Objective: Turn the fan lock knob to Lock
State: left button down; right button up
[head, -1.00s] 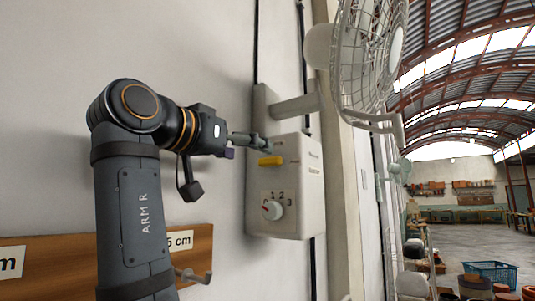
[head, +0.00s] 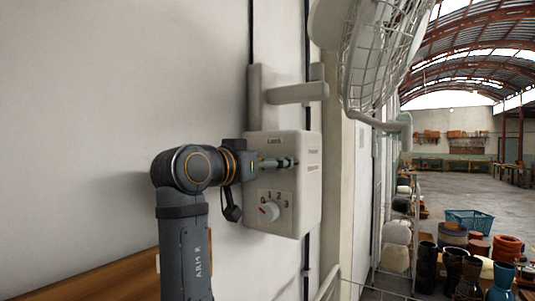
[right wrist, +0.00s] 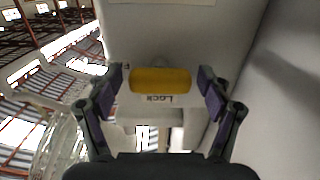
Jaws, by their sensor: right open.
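The yellow fan lock knob (right wrist: 160,80) is a rounded bar on a pale control box (head: 312,204). In the right wrist view it lies level across, with the word Lock printed beside its long edge. My right gripper (right wrist: 161,82) is open, with one finger beside each end of the knob. Small gaps show between the fingers and the knob. In the head view my right gripper (head: 279,163) is at the upper front of the box and hides the knob. My left gripper is out of view.
A white numbered dial (head: 268,211) sits lower on the same box. A white caged fan (head: 375,70) juts from the wall above right. A wooden board (head: 120,275) is on the wall at lower left. Drums (head: 465,275) stand on the floor at right.

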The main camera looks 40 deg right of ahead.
jog(key=shift+a, duration=0.2)
jog(key=shift+c, duration=0.2)
jog(key=shift+s, duration=0.1)
jog(key=shift+c, duration=1.4)
jog(key=shift+r, duration=0.1)
jog(key=c, duration=0.9)
jog(key=shift+o, duration=0.2)
